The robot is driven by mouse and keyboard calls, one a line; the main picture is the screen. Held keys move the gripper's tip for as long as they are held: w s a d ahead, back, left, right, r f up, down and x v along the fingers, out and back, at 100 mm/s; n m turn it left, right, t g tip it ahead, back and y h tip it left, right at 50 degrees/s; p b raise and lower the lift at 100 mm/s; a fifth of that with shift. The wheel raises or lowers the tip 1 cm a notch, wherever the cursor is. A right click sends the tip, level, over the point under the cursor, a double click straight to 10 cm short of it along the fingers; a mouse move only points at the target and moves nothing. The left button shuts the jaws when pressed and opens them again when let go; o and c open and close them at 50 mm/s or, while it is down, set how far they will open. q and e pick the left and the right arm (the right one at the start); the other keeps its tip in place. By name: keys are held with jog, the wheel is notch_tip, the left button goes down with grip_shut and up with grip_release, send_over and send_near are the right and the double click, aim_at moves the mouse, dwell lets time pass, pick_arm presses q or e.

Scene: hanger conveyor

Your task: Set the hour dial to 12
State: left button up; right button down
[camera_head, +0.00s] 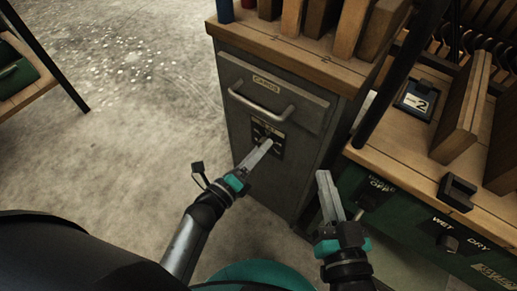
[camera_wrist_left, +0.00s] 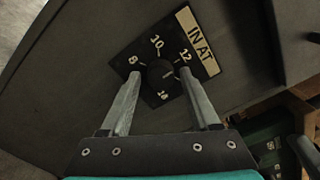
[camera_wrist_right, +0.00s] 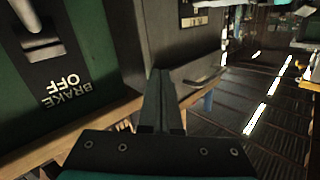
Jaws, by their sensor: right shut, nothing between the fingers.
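The hour dial is a round dark knob on a black plate marked 8, 10, 12 and another number, under an "IN AT" label. In the left wrist view the knob (camera_wrist_left: 159,74) shows a small light mark on its right side; its exact heading is hard to read. My left gripper (camera_wrist_left: 159,80) is open, with one finger on each side of the knob and slight gaps visible. In the head view my left gripper (camera_head: 268,145) reaches the plate (camera_head: 265,131) and partly hides it. My right gripper (camera_head: 322,174) is shut and empty, right of the cabinet.
The dial is on a grey cabinet (camera_head: 235,67) below a "CARDS" drawer handle (camera_head: 262,108). To the right, a green panel carries a brake lever (camera_head: 361,211) and a WET/DRY knob (camera_head: 448,242), near my right gripper. Open floor lies to the left.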

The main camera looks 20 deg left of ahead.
pick_arm(q)
jog(key=shift+o, duration=0.6)
jog(key=p+v, duration=0.3)
jog(key=v, duration=1.2)
jog(key=shift+s+p, duration=0.15)
jog(key=shift+p, duration=0.25)
pick_arm(e)
jog(key=d+f+g+h, duration=0.3)
jog(key=d+g, duration=0.2)
jog(key=g, duration=0.1)
jog(key=shift+d+f+n, duration=0.15)
jog(key=shift+n, duration=0.25)
pick_arm(q)
jog(key=shift+r, duration=0.1)
